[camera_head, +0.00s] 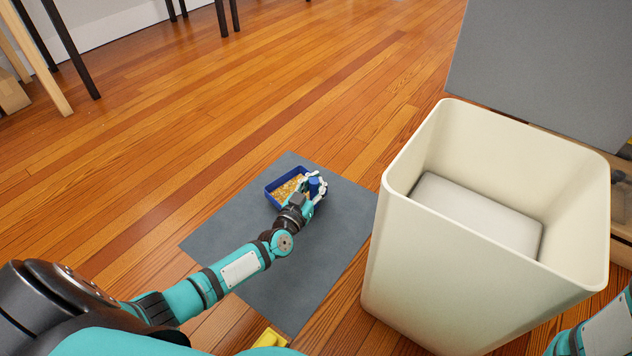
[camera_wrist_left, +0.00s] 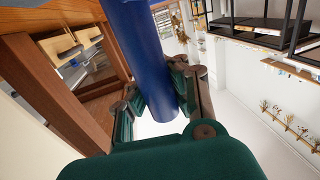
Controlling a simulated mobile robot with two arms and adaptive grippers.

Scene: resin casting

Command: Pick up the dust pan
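The blue dust pan (camera_head: 272,197) holds a heap of yellowish bits and shows on or just above the grey mat (camera_head: 240,215) in the head view. Its upright blue handle (camera_head: 314,186) is between the fingers of my left gripper (camera_head: 316,188). In the left wrist view, the thick blue handle (camera_wrist_left: 146,60) runs down between the two dark green fingers of the left gripper (camera_wrist_left: 158,98), which press against both its sides. My right gripper is out of view; only part of the right arm shows at the lower right edge.
A large cream bin (camera_head: 450,260) with a grey block (camera_head: 478,212) inside stands right of the mat. A grey panel (camera_head: 550,65) rises behind it. A yellow object (camera_head: 270,338) lies at the mat's near edge. The wooden floor beyond the mat is clear.

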